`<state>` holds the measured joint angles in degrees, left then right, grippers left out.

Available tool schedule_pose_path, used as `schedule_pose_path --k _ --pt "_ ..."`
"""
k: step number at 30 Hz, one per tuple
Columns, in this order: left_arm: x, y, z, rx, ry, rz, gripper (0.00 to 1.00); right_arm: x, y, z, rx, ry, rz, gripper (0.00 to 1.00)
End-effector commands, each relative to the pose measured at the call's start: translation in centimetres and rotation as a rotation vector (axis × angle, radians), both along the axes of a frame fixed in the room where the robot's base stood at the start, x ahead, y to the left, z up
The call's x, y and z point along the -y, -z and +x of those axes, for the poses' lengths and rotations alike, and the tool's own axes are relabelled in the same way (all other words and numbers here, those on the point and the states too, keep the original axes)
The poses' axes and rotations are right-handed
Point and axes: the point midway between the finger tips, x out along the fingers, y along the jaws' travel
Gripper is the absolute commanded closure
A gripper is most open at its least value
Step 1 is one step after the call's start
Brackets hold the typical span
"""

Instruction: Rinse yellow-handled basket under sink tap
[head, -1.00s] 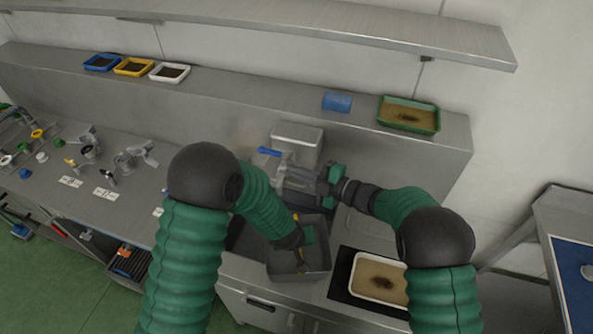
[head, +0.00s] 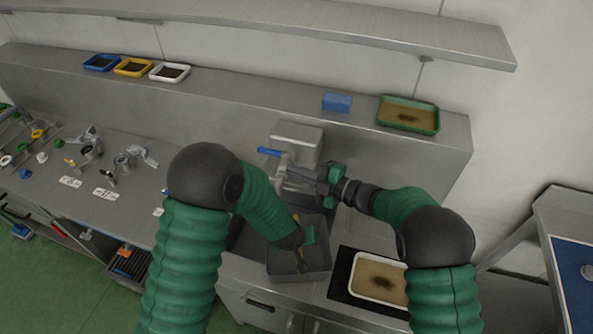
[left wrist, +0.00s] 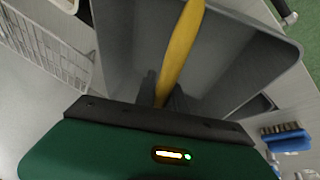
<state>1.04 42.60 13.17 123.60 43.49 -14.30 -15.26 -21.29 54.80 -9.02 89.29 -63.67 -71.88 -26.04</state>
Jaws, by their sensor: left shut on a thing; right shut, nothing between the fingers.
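A yellow handle (left wrist: 181,45) runs up from between the fingers of my left gripper (left wrist: 167,92) in the left wrist view. The gripper is shut on it, over a grey sink basin (left wrist: 120,35). In the head view, my left gripper (head: 302,262) is low over the same basin (head: 318,275), partly hidden by its wrist. The basket's body cannot be made out. The tap's blue lever (head: 269,152) shows in front of a metal box. My right gripper (head: 303,175) is shut and empty close beside the tap, whose spout it mostly hides.
A white tray of murky liquid (head: 379,278) sits right of the basin. A green tray (head: 408,115) and blue block (head: 337,102) stand on the ledge behind. A wire rack (left wrist: 50,45) and a blue brush (left wrist: 285,134) flank the basin in the wrist view.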

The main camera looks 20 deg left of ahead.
Motion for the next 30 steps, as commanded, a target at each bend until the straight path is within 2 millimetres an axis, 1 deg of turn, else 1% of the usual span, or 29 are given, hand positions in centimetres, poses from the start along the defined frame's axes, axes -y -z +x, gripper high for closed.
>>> schedule_pose_path --k 7,10,24,30 --pt "0.0 -0.1 0.0 0.001 0.0 0.0 1.0 0.0 0.0 0.0 0.0 0.0 0.0 1.0" --pt "0.3 -0.5 -0.2 0.001 0.001 0.0 1.0 0.0 -0.5 0.0 0.0 0.0 0.0 1.0" --pt "3.0 -3.8 -3.0 0.001 0.001 0.0 1.0 0.0 -3.7 0.0 0.0 0.0 0.0 1.0" --pt "3.5 -4.1 -3.5 0.001 0.0 0.0 1.0 0.0 -4.0 0.0 0.0 0.0 0.0 1.0"
